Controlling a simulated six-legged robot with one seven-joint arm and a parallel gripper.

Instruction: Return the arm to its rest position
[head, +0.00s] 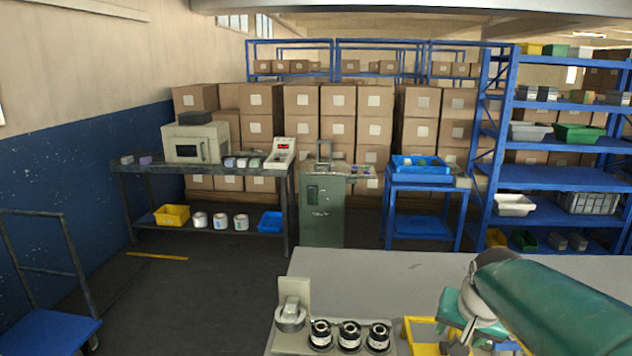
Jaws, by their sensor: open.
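My arm comes in from the lower right as a thick green link, bends at a grey-white joint and drops toward the bottom edge. A smaller teal and grey part of it hangs over the near grey table (370,271). The fingers of my gripper cannot be made out; the arm's lower end runs to the bottom edge of the head view. No object is seen held.
Under and beside my arm is a yellow bin (420,329). Left of it stand a small grey device (291,312) and a rack with three black-and-white rolls (349,335). The table's back part is clear. Beyond are a green cabinet (322,212), a workbench (134,168) and blue shelving (560,176).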

